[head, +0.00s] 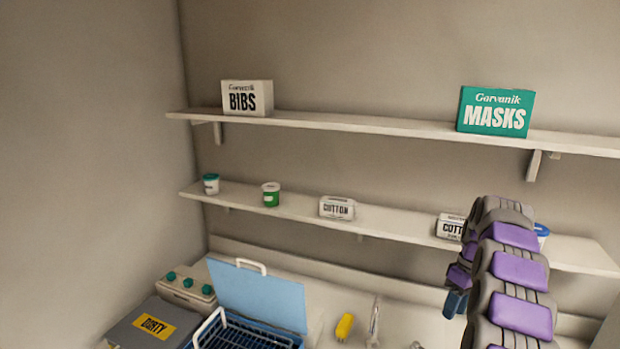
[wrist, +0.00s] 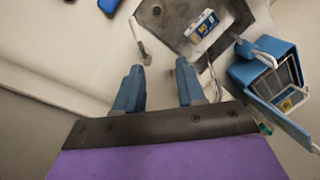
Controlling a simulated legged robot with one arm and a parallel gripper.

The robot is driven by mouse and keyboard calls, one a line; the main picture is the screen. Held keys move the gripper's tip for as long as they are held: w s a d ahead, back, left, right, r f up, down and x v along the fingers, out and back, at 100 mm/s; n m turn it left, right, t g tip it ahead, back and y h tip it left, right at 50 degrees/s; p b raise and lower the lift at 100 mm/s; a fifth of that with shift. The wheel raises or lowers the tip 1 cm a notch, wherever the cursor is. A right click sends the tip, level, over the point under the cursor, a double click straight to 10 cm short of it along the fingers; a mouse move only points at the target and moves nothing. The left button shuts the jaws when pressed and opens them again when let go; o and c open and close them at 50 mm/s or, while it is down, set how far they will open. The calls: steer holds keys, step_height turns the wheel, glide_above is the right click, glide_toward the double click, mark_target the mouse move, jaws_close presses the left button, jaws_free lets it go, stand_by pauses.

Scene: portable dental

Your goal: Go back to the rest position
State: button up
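My gripper (wrist: 160,72) shows in the wrist view with two blue fingers spread apart and nothing between them. It hangs over the pale worktop (wrist: 70,55). No contact between the fingers and any object is visible.
An upper shelf (head: 370,124) holds a BIBS box (head: 247,98) and a MASKS box (head: 495,111). A lower shelf (head: 390,224) holds cups and COTTON packs. Below stand an open blue case (head: 258,294) and a DIRTY bin (head: 140,328).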

steer(key=s+a+r+m, duration=0.1)
steer(key=s+a+r, duration=0.3)
steer(key=s+a, duration=0.45)
steer(key=s+a+r+m, duration=0.1)
steer(key=s+a+r, duration=0.3)
steer(key=s+a, duration=0.45)
steer(key=s+a+f+m+h, duration=0.1)
steer(key=s+a+f+m, duration=0.1)
steer(key=s, duration=1.1)
steer(key=s+a+f+m+h+b, duration=0.1)
steer(key=s+a+f, duration=0.3)
steer(key=s, duration=0.8)
steer(key=shift+s+f+m+g, duration=0.3)
steer(key=shift+s+f+m, duration=0.1)
steer(key=shift+f, duration=0.15)
